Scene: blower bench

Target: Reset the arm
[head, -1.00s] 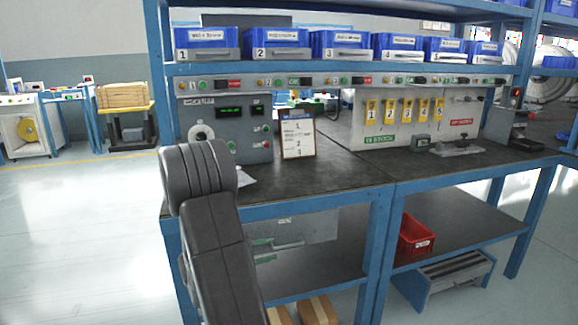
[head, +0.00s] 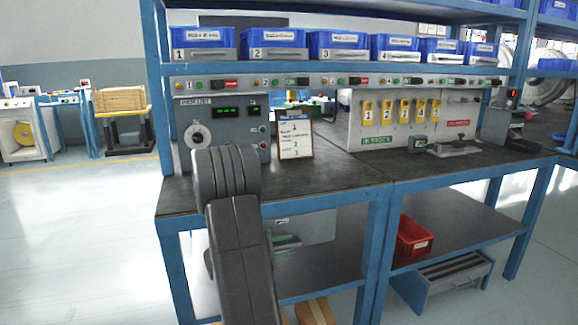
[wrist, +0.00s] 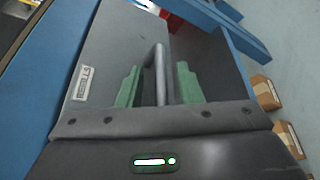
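My gripper (wrist: 159,69) shows in the wrist view with two green fingers standing apart. A grey bar handle (wrist: 160,72) lies between them, with a gap visible on each side. The handle appears to belong to a grey panel with a white label (wrist: 82,83). In the head view my dark arm reaches down in front of the bench (head: 330,200). Green parts of the gripper show partly under the bench top, by a grey box (head: 318,222); the arm hides much of that area.
A red bin (head: 413,238) stands on the lower shelf (head: 445,228), and a grey step stool (head: 452,275) stands on the floor. Cardboard boxes (head: 315,312) sit low beneath the bench. A sign (head: 295,135) stands on the bench top. The floor at left is clear.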

